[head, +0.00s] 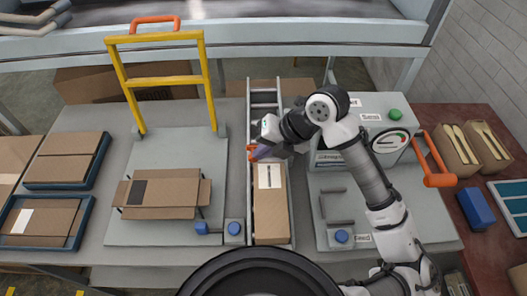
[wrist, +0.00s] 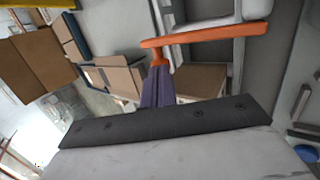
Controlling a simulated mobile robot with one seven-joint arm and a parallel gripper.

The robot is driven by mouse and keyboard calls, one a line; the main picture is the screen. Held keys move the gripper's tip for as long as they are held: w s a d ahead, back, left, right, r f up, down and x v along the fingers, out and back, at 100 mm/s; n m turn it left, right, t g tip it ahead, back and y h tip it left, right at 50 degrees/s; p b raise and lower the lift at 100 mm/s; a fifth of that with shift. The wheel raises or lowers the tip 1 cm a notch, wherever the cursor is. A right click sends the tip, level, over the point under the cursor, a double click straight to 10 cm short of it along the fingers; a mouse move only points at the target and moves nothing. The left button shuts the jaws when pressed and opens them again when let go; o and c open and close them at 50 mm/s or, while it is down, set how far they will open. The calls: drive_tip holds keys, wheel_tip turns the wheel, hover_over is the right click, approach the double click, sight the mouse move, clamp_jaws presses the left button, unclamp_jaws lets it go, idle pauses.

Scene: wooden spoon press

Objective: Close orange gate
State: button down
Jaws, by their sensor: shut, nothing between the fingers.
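The orange gate shows as a small orange piece (head: 251,150) at the left side of the narrow chute in the head view, mostly hidden by my gripper. In the wrist view the orange bar (wrist: 210,36) stretches across the chute, with a short stub bending down at its left end. My gripper (head: 262,153) has purple fingers, shut and empty, over the chute next to the orange piece. The fingers (wrist: 158,75) also show in the wrist view, right at the stub; I cannot tell whether they touch it. A cardboard box (head: 270,215) lies in the chute below.
A yellow frame (head: 165,80) with an orange handle stands left over a pale plate. A machine with a green button (head: 395,114) and an orange lever (head: 437,172) is right. Blue buttons (head: 234,228) flank the chute. Trays of cardboard (head: 68,160) lie far left.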

drive_tip(key=b, duration=0.1)
drive_tip(key=f+b, duration=0.1)
drive_tip(key=shift+a+f+b, duration=0.2)
drive_tip(key=shift+a+b, duration=0.05)
drive_tip(key=shift+b, duration=0.1)
drive_tip(key=shift+r, duration=0.3)
